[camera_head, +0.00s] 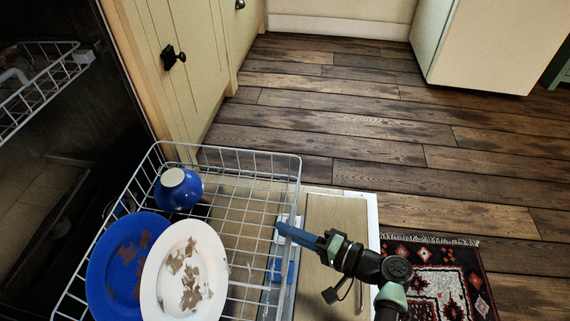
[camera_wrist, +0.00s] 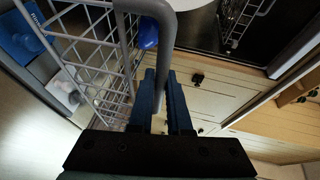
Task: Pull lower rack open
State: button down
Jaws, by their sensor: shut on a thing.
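The lower rack (camera_head: 298,175) is a white wire basket, pulled out over the lowered dishwasher door (camera_head: 335,225). It holds a blue plate (camera_head: 108,262), a white plate with brown stains (camera_head: 180,285) and a blue bowl (camera_head: 180,190). My gripper (camera_head: 280,228) is at the rack's right side. In the wrist view my gripper (camera_wrist: 162,90) has its two blue fingers closed around a grey bar (camera_wrist: 165,40) of the rack. The wire side of the rack (camera_wrist: 88,48) shows left of the fingers.
An upper wire rack (camera_head: 40,82) sits in the dark dishwasher at the left. Cream cabinets (camera_head: 185,85) with black knobs stand beside it. A patterned rug (camera_head: 440,280) lies at the lower right. The wooden floor (camera_head: 350,120) is clear.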

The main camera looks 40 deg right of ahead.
jog(key=shift+s, duration=0.1)
dwell(0.3)
jog(key=c, duration=0.9)
grip_release()
jog(key=shift+o, duration=0.2)
jog(key=shift+d, duration=0.1)
jog(key=p+v, duration=0.4)
jog(key=v, duration=0.9)
jog(key=shift+p, duration=0.4)
